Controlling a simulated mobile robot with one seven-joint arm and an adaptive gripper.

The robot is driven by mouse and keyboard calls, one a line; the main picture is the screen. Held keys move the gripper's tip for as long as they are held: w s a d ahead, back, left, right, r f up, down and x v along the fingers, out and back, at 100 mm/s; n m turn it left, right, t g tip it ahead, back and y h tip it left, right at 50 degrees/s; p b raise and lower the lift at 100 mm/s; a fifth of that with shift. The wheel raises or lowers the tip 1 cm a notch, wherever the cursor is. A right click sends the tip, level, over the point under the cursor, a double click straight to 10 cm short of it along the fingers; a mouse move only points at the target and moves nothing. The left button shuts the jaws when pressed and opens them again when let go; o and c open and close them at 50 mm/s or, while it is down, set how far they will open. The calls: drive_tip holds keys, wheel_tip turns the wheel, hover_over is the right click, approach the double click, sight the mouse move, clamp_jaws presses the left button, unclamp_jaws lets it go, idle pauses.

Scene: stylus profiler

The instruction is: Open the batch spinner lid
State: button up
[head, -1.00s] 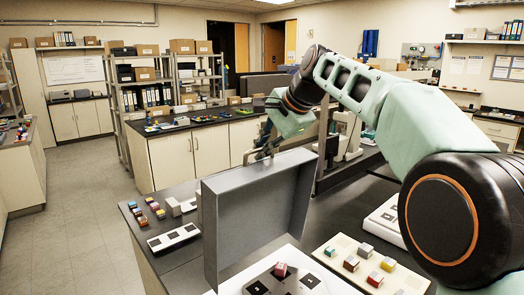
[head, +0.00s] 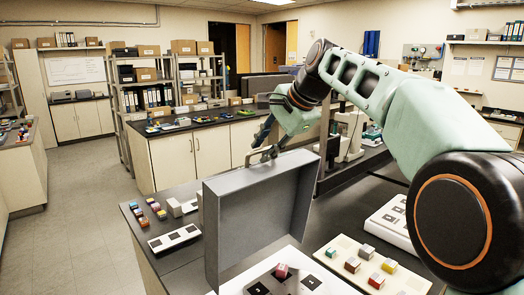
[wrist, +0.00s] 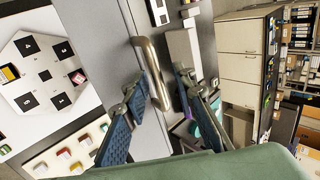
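The batch spinner lid (head: 262,205) is a grey, shallow box cover. It stands raised, nearly upright, with its hollow side facing the head camera. Its metal bar handle (wrist: 148,65) is on the outer face, mostly hidden behind the lid's top edge in the head view. My gripper (head: 263,148) is at that top edge. In the wrist view my gripper (wrist: 162,96) has its two blue fingers spread, with the handle's end between them and gaps visible. The white spinner plate (wrist: 32,98) with dark numbered squares is uncovered and holds a few small blocks.
A cream tray (head: 340,262) with several coloured blocks lies right of the spinner. A white plate with dark squares (head: 174,238) and several small blocks (head: 151,206) are to the left. Equipment (head: 350,135) stands behind my gripper. The floor at left (head: 85,220) is clear.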

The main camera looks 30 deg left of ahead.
drive_tip(key=v, duration=1)
drive_tip(key=shift+d+r, duration=0.25)
drive_tip(key=shift+r, duration=0.05)
drive_tip(key=shift+s, duration=0.15)
